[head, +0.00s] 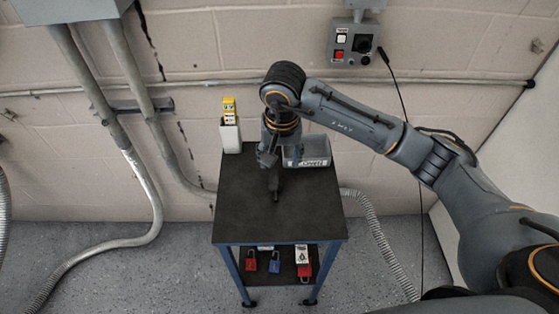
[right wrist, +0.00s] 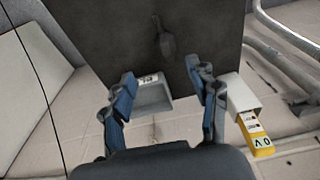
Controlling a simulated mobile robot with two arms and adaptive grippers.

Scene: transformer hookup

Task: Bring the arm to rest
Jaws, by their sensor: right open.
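My right arm reaches in from the right in the head view and bends down over a small black-topped cart (head: 240,215). My right gripper (head: 270,172) points down above the cart's top, near its back half. In the right wrist view its two blue-grey fingers stand apart, and the gripper (right wrist: 160,75) is open with nothing between the fingertips. How high it is above the top is hard to tell. My left gripper is not in view.
A grey labelled bin (head: 307,155) and a white holder (head: 230,138) with a yellow device (head: 229,108) stand at the cart's back. Red and blue padlocks (head: 274,262) are on its lower shelf. A control box (head: 354,42) and conduits (head: 135,90) are on the wall.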

